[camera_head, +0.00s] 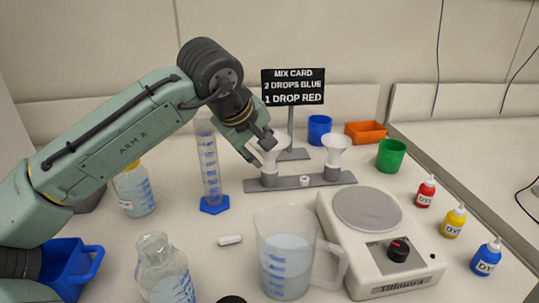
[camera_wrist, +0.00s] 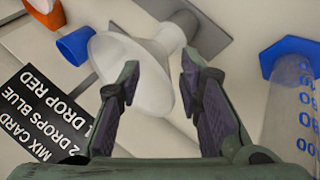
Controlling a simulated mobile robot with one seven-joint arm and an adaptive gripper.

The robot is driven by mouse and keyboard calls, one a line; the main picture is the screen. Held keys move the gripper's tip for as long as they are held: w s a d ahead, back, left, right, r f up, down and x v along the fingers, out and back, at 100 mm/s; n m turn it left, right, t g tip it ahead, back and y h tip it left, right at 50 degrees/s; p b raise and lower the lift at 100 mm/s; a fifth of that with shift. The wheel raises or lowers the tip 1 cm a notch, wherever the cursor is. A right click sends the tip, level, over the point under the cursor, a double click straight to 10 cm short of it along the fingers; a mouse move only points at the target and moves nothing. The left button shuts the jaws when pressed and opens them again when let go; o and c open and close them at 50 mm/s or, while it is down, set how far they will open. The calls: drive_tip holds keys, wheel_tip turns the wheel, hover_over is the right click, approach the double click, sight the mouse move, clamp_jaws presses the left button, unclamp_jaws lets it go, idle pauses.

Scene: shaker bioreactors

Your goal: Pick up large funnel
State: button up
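Two white funnels stand in a grey rack (camera_head: 318,182) in the head view. The left funnel (camera_head: 276,154) is partly hidden behind my gripper (camera_head: 261,149); the right funnel (camera_head: 336,149) is in plain view. I cannot tell for sure which is larger. In the wrist view, one funnel (camera_wrist: 134,75) fills the space just beyond and partly between the fingers of my gripper (camera_wrist: 161,63). The fingers are apart, and the left finger overlaps the funnel's wide mouth in the picture. I see no clear contact.
A sign (camera_head: 292,87) stands behind the rack. A graduated cylinder (camera_head: 208,170) stands to the left, and a beaker (camera_head: 287,255) and scale (camera_head: 370,215) in front. Blue (camera_head: 319,129) and green (camera_head: 391,155) cups and an orange tray (camera_head: 366,132) are behind right.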

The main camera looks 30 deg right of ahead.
clamp_jaws()
idle(0.5)
